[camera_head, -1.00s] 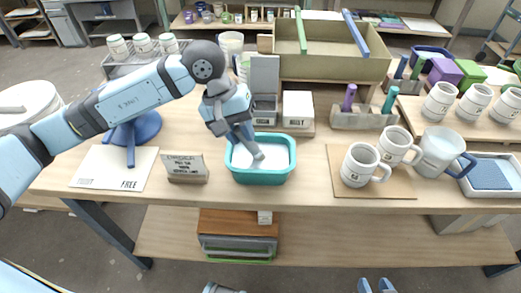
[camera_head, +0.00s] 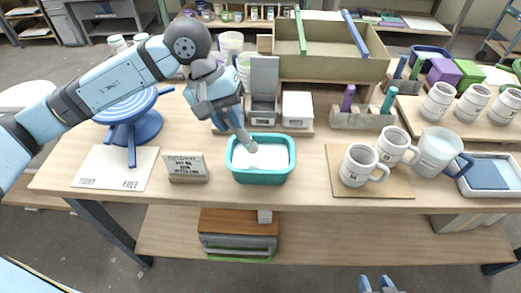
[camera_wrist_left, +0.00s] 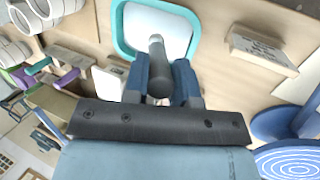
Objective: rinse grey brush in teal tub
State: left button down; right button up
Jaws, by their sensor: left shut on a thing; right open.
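The teal tub (camera_head: 262,178) stands near the table's front edge with whitish contents inside. My left gripper (camera_head: 238,128) is shut on the grey brush (camera_head: 248,144), over the tub's back left part. The brush slants down, and its lower end overlaps the tub's interior; I cannot tell whether it touches the contents. In the left wrist view the brush (camera_wrist_left: 157,62) sits between the fingers of the left gripper (camera_wrist_left: 160,88), its end before the tub's white interior; the teal rim (camera_wrist_left: 118,30) shows around it. My right gripper (camera_head: 378,284) is open and empty at the bottom, in front of the table.
A small sign (camera_head: 187,168) stands left of the tub, near a blue banding wheel (camera_head: 140,128) and a white card (camera_head: 116,168). Behind the tub are a grey holder (camera_head: 264,92) and a white box (camera_head: 297,108). Mugs (camera_head: 358,167) stand on a brown board at right.

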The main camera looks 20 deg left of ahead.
pick_arm(q)
jog(key=shift+r, duration=0.1)
dwell(0.4)
jog(key=shift+r+p, duration=0.75)
jog(key=shift+r, duration=1.7)
jog(key=shift+f, duration=0.1)
